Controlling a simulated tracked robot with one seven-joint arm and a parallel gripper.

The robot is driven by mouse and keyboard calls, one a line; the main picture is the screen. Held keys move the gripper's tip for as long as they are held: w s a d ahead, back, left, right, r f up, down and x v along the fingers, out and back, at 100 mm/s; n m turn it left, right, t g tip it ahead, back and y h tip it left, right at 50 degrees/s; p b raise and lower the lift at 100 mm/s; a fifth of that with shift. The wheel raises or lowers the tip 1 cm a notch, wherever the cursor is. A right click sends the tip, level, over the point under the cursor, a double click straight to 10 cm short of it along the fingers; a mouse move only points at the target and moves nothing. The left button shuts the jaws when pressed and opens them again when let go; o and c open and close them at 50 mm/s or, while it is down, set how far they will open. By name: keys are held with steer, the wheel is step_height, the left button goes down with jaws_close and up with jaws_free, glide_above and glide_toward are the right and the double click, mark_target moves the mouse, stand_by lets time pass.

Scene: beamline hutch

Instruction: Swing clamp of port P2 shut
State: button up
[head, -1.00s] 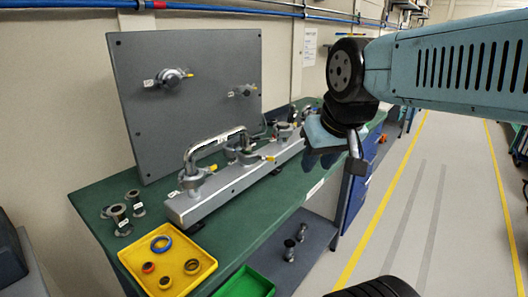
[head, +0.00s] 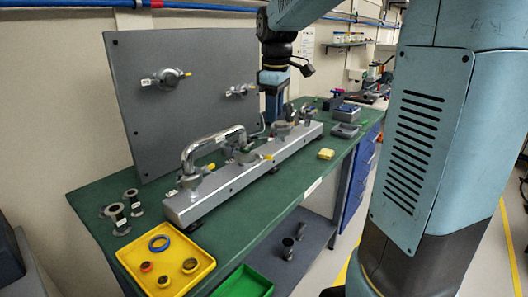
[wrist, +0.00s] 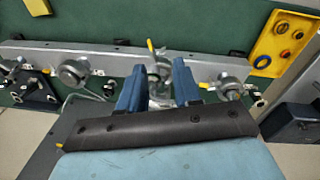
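Several clamped ports stand along a grey rail (head: 240,177) on the green bench; their labels are too small to read, so I cannot tell which is P2. A silver bent pipe (head: 212,143) joins the near clamp (head: 190,179) and the middle clamp (head: 245,154), both with yellow-tipped handles. A further clamp (head: 281,128) stands beyond. My gripper (head: 272,117) points down over the rail near that further clamp. In the wrist view my gripper (wrist: 158,66) has its two blue fingers apart, with a clamp and its yellow-tipped handle showing between and beyond them. Contact cannot be seen.
An upright grey panel (head: 205,110) with two more clamped ports stands behind the rail. A yellow tray (head: 195,240) with rings, loose flanged fittings (head: 117,216) and a yellow block (head: 326,153) are on the bench. A green bin (head: 245,282) sits in front, lower down.

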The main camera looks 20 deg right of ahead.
steer(key=w+f+n, duration=0.2)
steer(key=w, duration=0.3)
steer(key=g, duration=0.1)
glide_toward(252, 158)
steer(key=d+f, duration=0.1)
steer(key=f, duration=0.1)
steer(key=d+f, duration=0.2)
steer(key=f, duration=0.1)
steer(key=d+f, duration=0.2)
steer(key=f, duration=0.1)
steer(key=shift+s+d, duration=0.25)
steer(key=shift+s, duration=0.1)
steer(key=shift+c, duration=0.2)
jaws_close()
stand_by(0.7)
